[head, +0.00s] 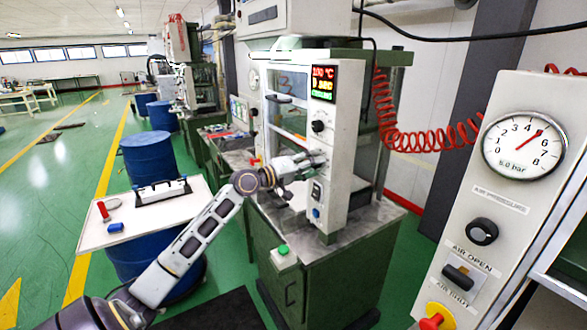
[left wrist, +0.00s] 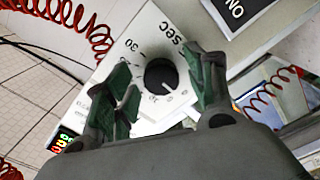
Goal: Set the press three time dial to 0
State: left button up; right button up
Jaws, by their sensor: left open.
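The time dial (left wrist: 161,75) is a black round knob on a white panel marked "sec" and 30 in the left wrist view. My left gripper (left wrist: 155,88) is open, with one finger on each side of the knob; I cannot tell whether they touch it. In the head view, my left gripper (head: 318,160) is at the front panel of the press (head: 336,140), which bears a red 3. It hides the time dial there. The lit display (head: 322,83) shows a temperature line and a seconds line that seems to read 0. My right gripper is not in view.
Another black knob (head: 319,126) sits just above my left gripper. A pressure gauge panel (head: 500,190) stands at the right, and a red coiled hose (head: 420,140) hangs behind. A white board (head: 150,215) on a blue drum lies left of the press.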

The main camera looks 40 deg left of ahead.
pick_arm(q)
jog(key=v, duration=1.2)
dwell(0.6)
jog(key=shift+w, duration=0.1)
dwell(0.5)
